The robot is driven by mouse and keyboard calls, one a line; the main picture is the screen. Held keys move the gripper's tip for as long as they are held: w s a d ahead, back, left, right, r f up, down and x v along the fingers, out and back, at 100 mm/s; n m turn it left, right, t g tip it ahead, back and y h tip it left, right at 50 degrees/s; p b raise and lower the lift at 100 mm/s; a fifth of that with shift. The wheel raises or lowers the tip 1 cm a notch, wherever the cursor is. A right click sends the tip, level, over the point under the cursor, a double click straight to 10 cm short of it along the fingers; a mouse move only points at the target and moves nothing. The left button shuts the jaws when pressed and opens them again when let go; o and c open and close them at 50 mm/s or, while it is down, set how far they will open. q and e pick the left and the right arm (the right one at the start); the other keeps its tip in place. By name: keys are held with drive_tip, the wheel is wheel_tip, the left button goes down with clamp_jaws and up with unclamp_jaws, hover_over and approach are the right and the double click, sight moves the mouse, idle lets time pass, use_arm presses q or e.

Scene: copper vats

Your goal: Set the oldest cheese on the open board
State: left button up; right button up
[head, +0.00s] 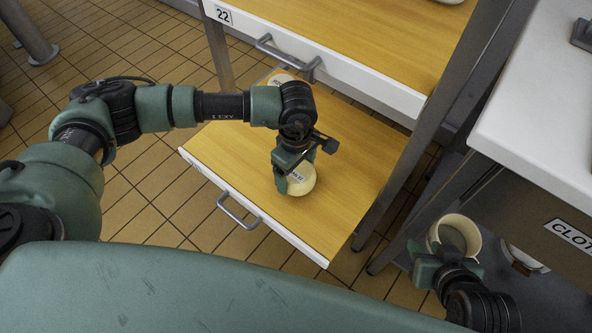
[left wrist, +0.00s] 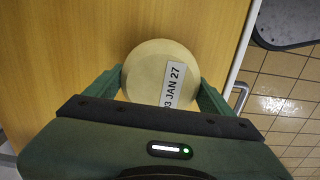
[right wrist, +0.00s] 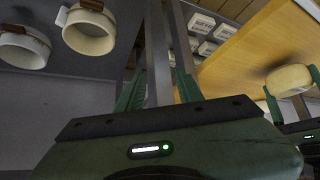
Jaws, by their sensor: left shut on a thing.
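A round pale cheese (head: 304,180) is between the fingers of my left gripper (head: 292,172), over the pulled-out lower board (head: 230,160). My left gripper is shut on it. In the left wrist view, the cheese (left wrist: 150,62) has a label reading about "3 JAN 27", its start cut off by the gripper. I cannot tell whether the cheese touches the wood. A second cheese (head: 281,79) sits at the back of this board, partly hidden by my arm and the upper board. My right gripper (head: 445,262) is open and empty, beside a cream pot; its fingers (right wrist: 158,90) stand apart.
The upper board (head: 350,30), tagged 22, juts out above, with a cheese (head: 450,1) at the top edge. Cream pots (head: 457,232) stand under the white worktop (head: 540,110) at right. The lower board's front is clear.

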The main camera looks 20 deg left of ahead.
sight(423, 218)
use_arm(q)
drive_tip(key=shift+f+b, duration=0.3)
use_arm(e)
drive_tip(key=shift+w+a+r+t, duration=0.3)
drive_tip(key=shift+w+r, duration=0.2)
drive_tip(key=shift+w, duration=0.2)
drive_tip(key=shift+w+a+r+t, duration=0.15)
drive_tip(key=shift+w+r+t, duration=0.3)
drive_tip(key=shift+w, duration=0.25)
idle(0.6)
use_arm(q)
drive_tip(key=shift+f+b, duration=0.4)
drive_tip(key=shift+b, duration=0.05)
use_arm(e)
drive_tip(key=shift+w+a+r+t+y, duration=0.15)
drive_tip(key=shift+w+r+t+y, duration=0.15)
drive_tip(key=shift+w+t+y, duration=0.35)
idle(2.5)
use_arm(q)
drive_tip(key=o, duration=1.8)
drive_tip(key=shift+s, duration=0.1)
drive_tip(key=shift+c, duration=0.2)
use_arm(e)
drive_tip(key=shift+s, duration=0.15)
use_arm(q)
drive_tip(key=shift+r, duration=0.1)
use_arm(e)
drive_tip(key=shift+h, duration=0.25)
